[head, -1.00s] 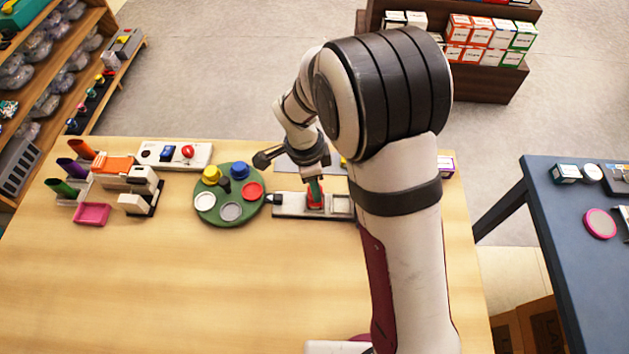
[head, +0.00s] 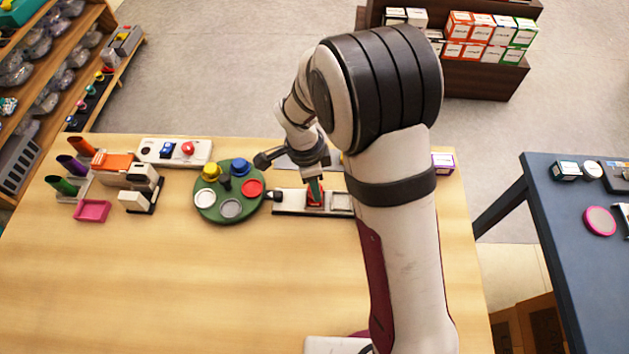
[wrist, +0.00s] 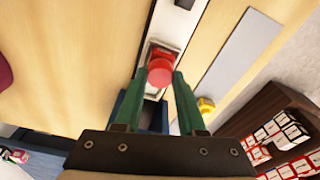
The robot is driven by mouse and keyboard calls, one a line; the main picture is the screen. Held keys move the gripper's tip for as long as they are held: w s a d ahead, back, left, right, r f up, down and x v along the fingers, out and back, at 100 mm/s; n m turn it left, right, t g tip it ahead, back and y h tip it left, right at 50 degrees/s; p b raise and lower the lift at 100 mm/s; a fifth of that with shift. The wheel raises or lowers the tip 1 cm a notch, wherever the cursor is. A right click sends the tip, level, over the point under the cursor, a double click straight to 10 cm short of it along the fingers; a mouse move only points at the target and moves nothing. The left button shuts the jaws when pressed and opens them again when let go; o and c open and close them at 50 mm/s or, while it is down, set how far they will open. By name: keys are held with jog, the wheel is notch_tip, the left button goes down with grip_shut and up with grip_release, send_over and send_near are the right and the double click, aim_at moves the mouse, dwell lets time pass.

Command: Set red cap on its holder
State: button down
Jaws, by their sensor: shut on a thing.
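The red cap (wrist: 160,72) shows round and bright between my green fingertips in the wrist view. My gripper (wrist: 160,80) is shut on it. In the head view my gripper (head: 315,190) is over the long pale tray (head: 288,202), right of the round green board (head: 226,212). The cap is mostly hidden there, and I cannot tell whether it touches the tray. The green board carries a yellow cap (head: 211,172), a blue cap (head: 239,168), a flat red disc (head: 252,188), a white disc (head: 205,198) and a grey disc (head: 231,208).
A white panel (head: 150,146) with blue and red pieces lies at the back left. Coloured tubes (head: 73,165), a pink tray (head: 93,210) and a black-and-white device (head: 139,190) stand at the left. The table front is clear.

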jog(key=shift+f, duration=0.2)
dwell(0.3)
grip_release()
dwell(0.5)
jog(key=shift+r, duration=3.75)
